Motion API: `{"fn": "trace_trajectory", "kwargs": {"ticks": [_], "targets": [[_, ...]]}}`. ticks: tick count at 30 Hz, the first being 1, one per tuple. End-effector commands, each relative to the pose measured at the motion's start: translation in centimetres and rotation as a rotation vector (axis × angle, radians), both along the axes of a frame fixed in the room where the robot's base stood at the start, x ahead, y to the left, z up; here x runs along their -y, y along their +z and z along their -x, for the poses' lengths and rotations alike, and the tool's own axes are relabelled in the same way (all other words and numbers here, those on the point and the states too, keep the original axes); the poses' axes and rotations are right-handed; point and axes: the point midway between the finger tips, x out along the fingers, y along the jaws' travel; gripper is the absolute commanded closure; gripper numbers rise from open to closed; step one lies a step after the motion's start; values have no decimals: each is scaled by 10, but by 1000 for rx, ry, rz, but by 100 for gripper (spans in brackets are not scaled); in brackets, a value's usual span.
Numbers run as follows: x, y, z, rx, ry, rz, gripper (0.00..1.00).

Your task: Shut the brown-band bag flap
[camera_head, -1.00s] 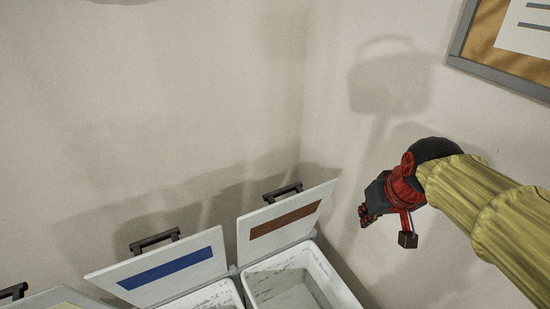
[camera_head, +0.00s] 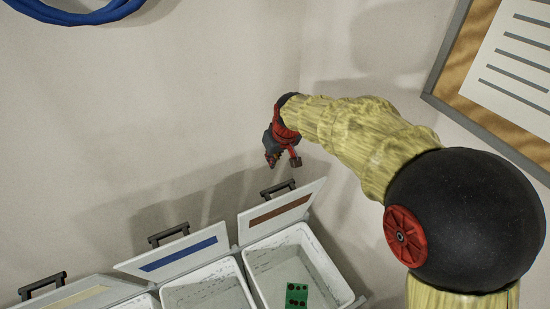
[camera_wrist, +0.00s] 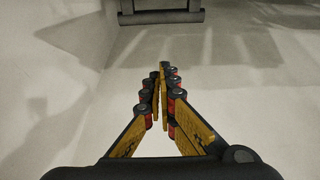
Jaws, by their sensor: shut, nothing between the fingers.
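The brown-band flap (camera_head: 281,211) is a white lid with a brown stripe and a dark handle (camera_head: 277,189) on its top edge. It stands raised and leans back behind its white bin (camera_head: 336,289), which is open. My gripper (camera_head: 270,161) is above the flap's handle in the head view, apart from it, with the fingers pointing down. In the wrist view my gripper (camera_wrist: 163,70) is shut and empty. A dark handle bar (camera_wrist: 160,16) shows at the top of the wrist view, beyond the fingertips.
A blue-band flap (camera_head: 176,258) and a cream-band flap (camera_head: 80,294) also stand raised to the left. A green block with dark spots (camera_head: 297,296) is in the brown-band bin. Walls close in behind; a framed board (camera_head: 456,95) and blue coil (camera_head: 75,14) hang there.

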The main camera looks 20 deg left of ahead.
Motion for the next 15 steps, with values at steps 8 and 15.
{"fn": "trace_trajectory", "kwargs": {"ticks": [8, 15], "targets": [[-15, -47, -11, -3, -1, 2, 100], [-9, -63, -7, -1, -2, 0, 100]]}}
